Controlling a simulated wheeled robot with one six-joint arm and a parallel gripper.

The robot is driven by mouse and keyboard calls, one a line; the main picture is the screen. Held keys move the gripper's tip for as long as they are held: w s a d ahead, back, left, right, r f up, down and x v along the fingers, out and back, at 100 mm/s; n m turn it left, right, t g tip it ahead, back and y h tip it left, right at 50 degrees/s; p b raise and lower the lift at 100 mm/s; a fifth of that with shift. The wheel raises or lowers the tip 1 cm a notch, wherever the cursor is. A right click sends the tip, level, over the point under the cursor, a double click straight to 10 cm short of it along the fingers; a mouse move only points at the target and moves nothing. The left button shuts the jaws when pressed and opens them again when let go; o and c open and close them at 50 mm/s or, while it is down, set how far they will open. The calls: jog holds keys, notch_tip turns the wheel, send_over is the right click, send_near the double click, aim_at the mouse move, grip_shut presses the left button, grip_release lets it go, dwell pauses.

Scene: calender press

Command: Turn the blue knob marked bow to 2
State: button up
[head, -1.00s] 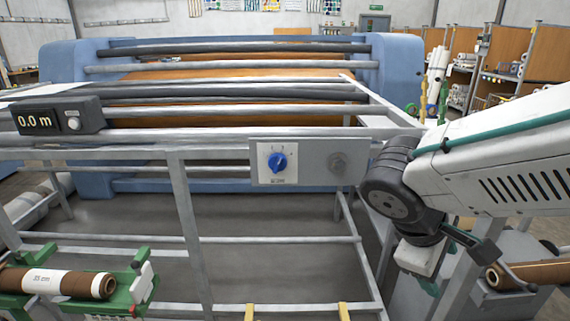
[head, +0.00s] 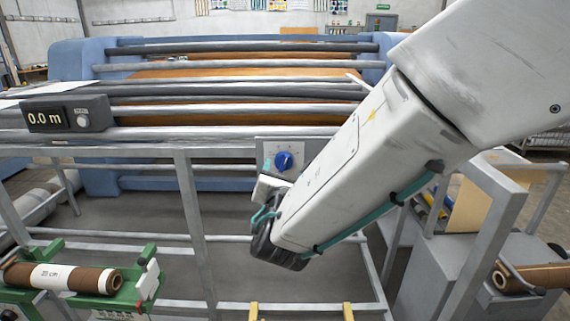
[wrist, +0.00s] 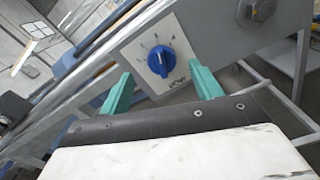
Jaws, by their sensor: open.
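The blue knob (head: 284,161) sits on a white square plate on the front of a grey control box (head: 268,147) on the machine's front rail. In the wrist view the knob (wrist: 160,61) shows large, with small marks around it on the white plate (wrist: 142,49) and the word BOW below it. The numbers are too small to read surely. My gripper (wrist: 162,83) is open, with one teal finger on each side of the view. The knob appears between and beyond the fingertips, apart from them. In the head view my arm hides the box's right part.
A length counter (head: 66,114) reading 0.0 m is on the rail at left. A brown roll (head: 63,278) lies in a green holder (head: 148,283) at lower left. Metal frame bars (head: 189,215) stand below the rail. A grey round fitting (wrist: 262,9) is on the box right of the knob.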

aim_at(285, 162)
jog(key=w, duration=0.5)
jog(key=shift+d, duration=0.1)
jog(key=shift+c, duration=0.3)
jog(key=c, duration=0.9)
